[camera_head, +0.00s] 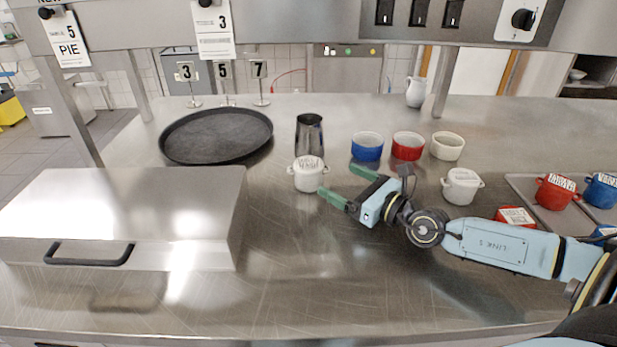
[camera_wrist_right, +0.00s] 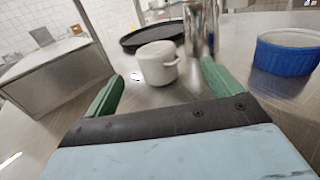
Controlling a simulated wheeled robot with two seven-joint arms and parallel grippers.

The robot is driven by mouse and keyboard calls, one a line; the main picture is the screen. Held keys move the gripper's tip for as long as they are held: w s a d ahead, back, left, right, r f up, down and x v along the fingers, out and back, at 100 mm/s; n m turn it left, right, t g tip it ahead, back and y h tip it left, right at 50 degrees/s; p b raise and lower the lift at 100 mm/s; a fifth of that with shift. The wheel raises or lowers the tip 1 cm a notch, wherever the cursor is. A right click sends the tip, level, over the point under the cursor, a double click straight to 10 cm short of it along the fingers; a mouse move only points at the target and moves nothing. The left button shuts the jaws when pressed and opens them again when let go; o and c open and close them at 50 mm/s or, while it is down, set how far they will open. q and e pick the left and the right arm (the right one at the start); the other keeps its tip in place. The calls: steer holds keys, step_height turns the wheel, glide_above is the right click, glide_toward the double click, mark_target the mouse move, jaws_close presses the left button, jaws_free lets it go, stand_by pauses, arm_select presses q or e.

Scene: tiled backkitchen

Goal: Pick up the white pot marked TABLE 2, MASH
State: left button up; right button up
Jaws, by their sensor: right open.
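A white lidded pot (camera_head: 307,176) with small side handles stands upright on the steel counter, left of the middle. Dark lettering shows on its lid, too small to read surely. My right gripper (camera_head: 337,180) is open and empty, its green fingers pointing at this pot from the right, just short of it. In the right wrist view the pot (camera_wrist_right: 157,66) stands ahead, between the lines of the two fingers. A second white lidded pot (camera_head: 461,187) stands farther right, behind my right forearm; its lid marking is unreadable. My left gripper is out of view.
A steel tumbler (camera_head: 309,134) stands just behind the near pot. A black round tray (camera_head: 216,136) lies behind left, and a steel box with a handle (camera_head: 120,215) fills the left. Blue (camera_head: 367,147), red (camera_head: 408,147) and white (camera_head: 447,147) ramekins stand behind my gripper.

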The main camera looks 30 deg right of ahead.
mark_target(322, 171)
steer(key=x, duration=0.7)
steer(key=shift+a+p, duration=0.1)
steer(key=shift+p, duration=0.2)
steer(key=x, duration=0.5)
steer(key=shift+s+a+f, duration=0.1)
steer(key=shift+a, duration=0.2)
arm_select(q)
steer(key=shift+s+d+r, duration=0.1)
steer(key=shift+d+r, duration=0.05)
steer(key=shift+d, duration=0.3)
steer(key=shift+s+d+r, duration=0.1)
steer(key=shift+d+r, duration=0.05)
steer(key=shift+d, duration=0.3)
arm_select(e)
steer(key=c, duration=1.1)
steer(key=shift+c, duration=0.8)
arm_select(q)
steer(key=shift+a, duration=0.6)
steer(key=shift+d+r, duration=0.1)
